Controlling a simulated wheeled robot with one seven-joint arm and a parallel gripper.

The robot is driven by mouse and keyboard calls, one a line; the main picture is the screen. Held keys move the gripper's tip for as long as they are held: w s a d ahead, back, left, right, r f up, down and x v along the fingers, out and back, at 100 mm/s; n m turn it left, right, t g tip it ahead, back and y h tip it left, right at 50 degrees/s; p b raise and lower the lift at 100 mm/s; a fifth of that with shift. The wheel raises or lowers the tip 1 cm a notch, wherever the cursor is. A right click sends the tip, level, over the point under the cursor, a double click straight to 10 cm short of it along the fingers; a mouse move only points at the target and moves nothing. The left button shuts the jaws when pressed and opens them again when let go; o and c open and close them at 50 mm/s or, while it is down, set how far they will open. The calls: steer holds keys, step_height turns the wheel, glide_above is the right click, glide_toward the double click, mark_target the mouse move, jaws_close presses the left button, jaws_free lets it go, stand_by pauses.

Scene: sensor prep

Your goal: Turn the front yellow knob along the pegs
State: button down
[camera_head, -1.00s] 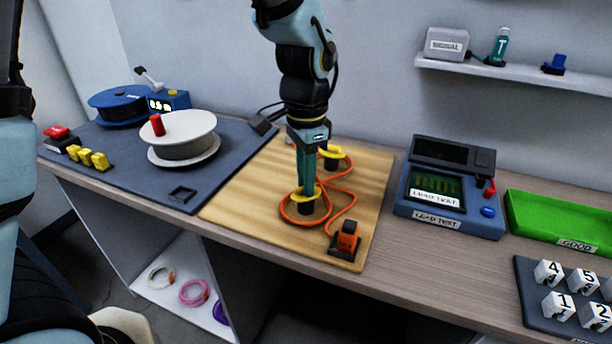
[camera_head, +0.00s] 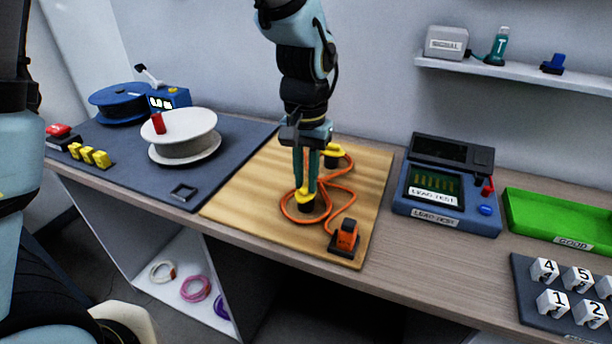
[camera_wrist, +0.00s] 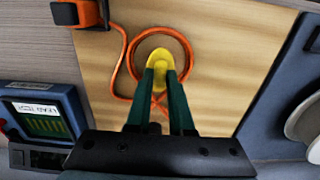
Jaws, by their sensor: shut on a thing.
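The front yellow knob (camera_head: 305,196) sits on a black peg (camera_head: 306,207) on the wooden board, inside a loop of orange cable (camera_head: 288,212). My gripper (camera_head: 306,188) points down and is shut on this knob. In the wrist view the knob (camera_wrist: 160,72) lies between the green fingers of my gripper (camera_wrist: 161,84), with its rounded end showing beyond the tips. A second yellow knob (camera_head: 333,150) sits on the rear peg, partly behind my gripper.
An orange clamp (camera_head: 346,234) stands at the board's front right. The blue lead tester (camera_head: 446,198) and a green tray (camera_head: 560,217) stand to the right. A white spool (camera_head: 184,135) stands on the dark mat (camera_head: 225,172) at left. The board's left part is bare.

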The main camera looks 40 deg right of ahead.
mark_target(306, 184)
stand_by(0.5)
steer(key=c, duration=0.8)
jaws_free()
step_height(306, 184, up, 11)
steer(key=b, duration=0.1)
steer(key=shift+f, duration=0.15)
steer(key=w+a+f+n, duration=0.3)
steer(key=w+a, duration=0.5)
steer(key=a, duration=0.1)
steer(key=w+a+f+n, duration=0.1)
steer(key=a+f+n, duration=0.1)
steer(key=a, duration=0.6)
steer(key=w+a+f+n+t, duration=0.1)
steer(key=w+a+f+n, duration=0.1)
steer(key=a, duration=0.7)
steer(key=w+a+f+n, duration=0.1)
steer(key=a+f+n, duration=0.1)
steer(key=a, duration=0.7)
steer(key=shift+w+a+n+t, duration=0.15)
steer(key=shift+w+n+t, duration=0.15)
steer(key=shift+n, duration=0.4)
